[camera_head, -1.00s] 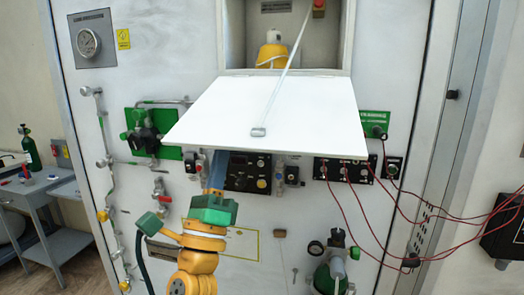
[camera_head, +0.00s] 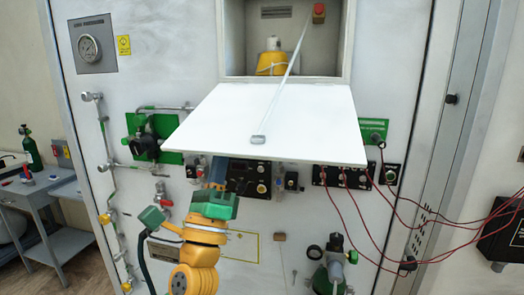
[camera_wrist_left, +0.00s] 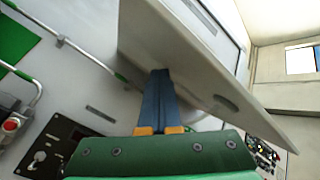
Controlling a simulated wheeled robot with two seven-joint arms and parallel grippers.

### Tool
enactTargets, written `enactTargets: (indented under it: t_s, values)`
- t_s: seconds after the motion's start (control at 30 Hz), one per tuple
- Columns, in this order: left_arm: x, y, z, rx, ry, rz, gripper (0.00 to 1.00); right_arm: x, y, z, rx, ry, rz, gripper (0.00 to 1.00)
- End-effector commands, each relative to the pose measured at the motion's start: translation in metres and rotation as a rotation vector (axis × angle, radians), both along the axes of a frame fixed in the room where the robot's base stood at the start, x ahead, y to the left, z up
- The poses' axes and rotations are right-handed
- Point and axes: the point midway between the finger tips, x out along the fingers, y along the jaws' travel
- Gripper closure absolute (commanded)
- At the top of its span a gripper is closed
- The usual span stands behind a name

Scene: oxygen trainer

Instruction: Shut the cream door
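The cream door (camera_head: 262,115) is a pale flap hinged along the lower edge of a wall cabinet (camera_head: 347,45). It hangs open, sticking out toward me, with a strap (camera_head: 278,88) running up from a small metal latch plate (camera_head: 258,139) into the cabinet. My left gripper (camera_head: 218,168) is below the door's front edge, left of its middle. In the left wrist view the gripper's blue fingers (camera_wrist_left: 161,80) are together with nothing between them. Their tips are at the door's underside (camera_wrist_left: 185,60); whether they touch cannot be told. My right gripper is not in view.
Control panels (camera_head: 248,181), valves and a pipe (camera_head: 104,135) lie below and left. Red cables (camera_head: 440,220) hang at the right. A green bottle (camera_head: 31,150) stands on a grey side table.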

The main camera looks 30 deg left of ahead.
Motion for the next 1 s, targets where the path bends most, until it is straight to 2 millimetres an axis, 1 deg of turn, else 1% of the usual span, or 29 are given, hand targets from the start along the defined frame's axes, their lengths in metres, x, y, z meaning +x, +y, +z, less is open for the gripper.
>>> enactTargets:
  t_s: [0.03, 0.3, 0.67, 0.77, 1.0]
  values:
    - [0.001, 0.000, 0.011, 0.000, -0.001, 0.000, 1.00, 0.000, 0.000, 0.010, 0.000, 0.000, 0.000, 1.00]
    - [0.005, 0.001, 0.037, 0.000, -0.001, 0.000, 1.00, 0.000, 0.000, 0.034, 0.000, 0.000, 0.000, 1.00]
    - [0.006, 0.002, 0.037, 0.000, -0.001, 0.000, 1.00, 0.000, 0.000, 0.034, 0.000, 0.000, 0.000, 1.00]
    - [0.006, 0.001, 0.044, 0.000, -0.001, 0.000, 1.00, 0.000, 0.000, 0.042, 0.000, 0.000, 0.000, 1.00]
    - [0.004, 0.001, 0.070, 0.000, -0.001, 0.000, 1.00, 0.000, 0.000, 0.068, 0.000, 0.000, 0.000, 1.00]
